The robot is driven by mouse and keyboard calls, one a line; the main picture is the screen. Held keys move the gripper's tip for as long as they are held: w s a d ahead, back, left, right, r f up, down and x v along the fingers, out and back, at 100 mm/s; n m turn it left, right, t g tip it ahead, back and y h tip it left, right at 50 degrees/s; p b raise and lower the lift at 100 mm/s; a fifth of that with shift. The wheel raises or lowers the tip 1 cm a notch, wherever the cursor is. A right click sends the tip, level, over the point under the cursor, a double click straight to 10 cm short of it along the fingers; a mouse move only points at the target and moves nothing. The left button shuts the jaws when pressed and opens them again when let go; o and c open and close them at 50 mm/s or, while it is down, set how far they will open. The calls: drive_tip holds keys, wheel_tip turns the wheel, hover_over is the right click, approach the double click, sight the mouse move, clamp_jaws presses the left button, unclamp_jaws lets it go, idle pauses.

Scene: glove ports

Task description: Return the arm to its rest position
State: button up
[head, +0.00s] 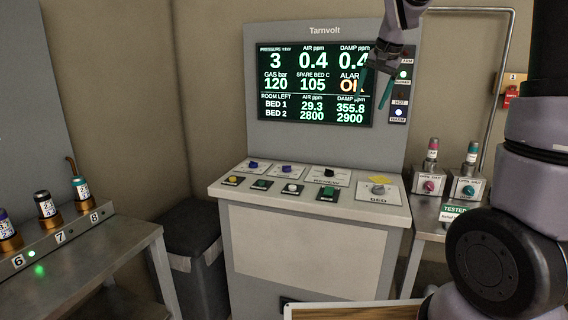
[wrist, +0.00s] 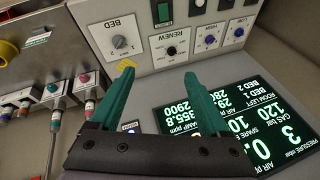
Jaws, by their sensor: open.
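My gripper (head: 374,92) is raised in front of the right part of the display panel (head: 318,82) in the head view. In the wrist view its two green fingers (wrist: 163,98) are spread apart with nothing between them. The fingers are apart from the console's knobs and buttons. My arm comes in from the right side of the head view and hides part of the display's right edge.
The console (head: 305,242) with knobs and buttons stands below the display. A bench (head: 75,262) with several capped vials is at left, beside a dark bin (head: 188,245). A right-hand table holds two vial units (head: 468,186). A wood-edged board (head: 350,311) lies at the bottom.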

drive_tip(key=s+r+n+t, duration=0.1)
drive_tip(key=s+n+t, duration=0.1)
drive_tip(key=s, duration=2.4)
drive_tip(key=shift+s+y, duration=0.4)
